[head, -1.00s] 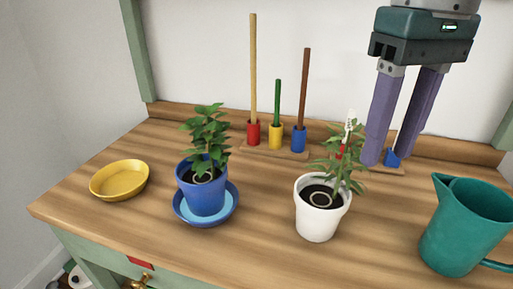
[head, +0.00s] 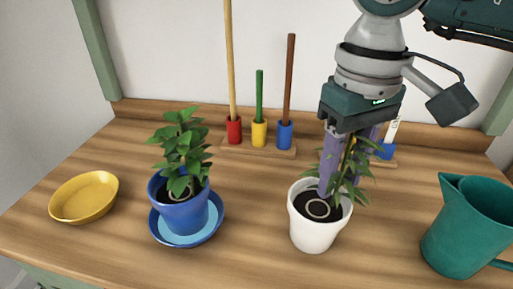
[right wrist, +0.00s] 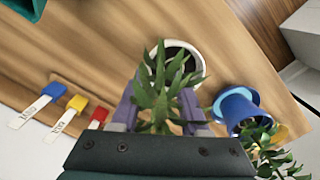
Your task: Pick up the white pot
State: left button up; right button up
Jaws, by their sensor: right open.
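The white pot (head: 314,235) stands upright on the wooden table, right of centre, with dark soil and a leafy plant (head: 352,178). My right gripper (head: 345,172) points down over it, open. One finger reaches to the soil inside the rim; the other is partly hidden behind the leaves. In the right wrist view, the gripper's two fingers (right wrist: 158,106) stand on either side of the plant, and the pot's white rim (right wrist: 199,62) shows just beyond them. I cannot tell whether a finger touches the pot. My left gripper is not in view.
A blue pot (head: 184,215) with a plant stands on a blue saucer (head: 214,225) to the left. A yellow dish (head: 84,197) is at the far left. A teal watering can (head: 466,235) stands at right. Coloured holders with sticks (head: 259,132) line the back.

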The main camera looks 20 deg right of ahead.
jog(key=shift+f, duration=0.55)
grip_shut()
jog(key=shift+w+r, duration=0.1)
dwell(0.9)
